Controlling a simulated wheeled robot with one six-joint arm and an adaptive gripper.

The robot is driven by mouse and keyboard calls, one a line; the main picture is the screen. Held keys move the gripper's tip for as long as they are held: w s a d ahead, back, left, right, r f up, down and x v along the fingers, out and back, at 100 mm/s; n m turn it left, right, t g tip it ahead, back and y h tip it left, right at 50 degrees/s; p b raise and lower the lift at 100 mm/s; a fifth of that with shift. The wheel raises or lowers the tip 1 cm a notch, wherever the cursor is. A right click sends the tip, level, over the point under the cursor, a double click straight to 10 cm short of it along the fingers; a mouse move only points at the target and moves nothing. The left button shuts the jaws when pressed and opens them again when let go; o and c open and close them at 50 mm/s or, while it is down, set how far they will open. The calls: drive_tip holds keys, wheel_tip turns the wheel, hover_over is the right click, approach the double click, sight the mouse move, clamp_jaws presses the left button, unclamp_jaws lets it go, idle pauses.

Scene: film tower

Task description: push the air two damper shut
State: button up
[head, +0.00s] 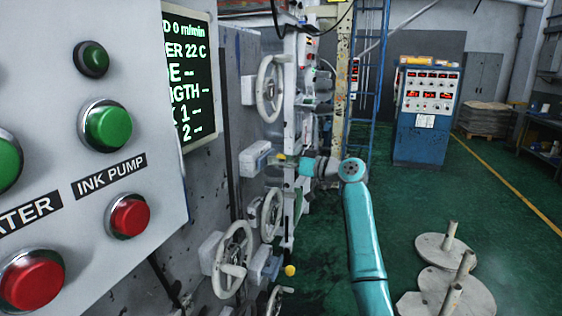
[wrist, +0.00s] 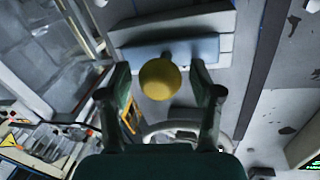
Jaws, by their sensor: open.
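A damper with a yellow ball knob (wrist: 160,79) is in the wrist view, in front of a pale blue plate (wrist: 190,50) on the machine. My gripper (wrist: 161,95) is open, with one finger on each side of the knob; contact cannot be told. In the head view my gripper (head: 292,162) is at the upper damper's grey box (head: 254,158), its fingers small and partly merged with the knob. No label shows which is air two.
White handwheels (head: 270,88) stick out from the machine above and below the gripper. A button panel (head: 120,180) fills the near left. A blue cabinet (head: 424,140) stands behind. Round plates with posts (head: 440,248) stand on the green floor at right.

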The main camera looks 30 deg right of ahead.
drive_tip(key=v, duration=1.2)
drive_tip(key=shift+f, duration=0.1)
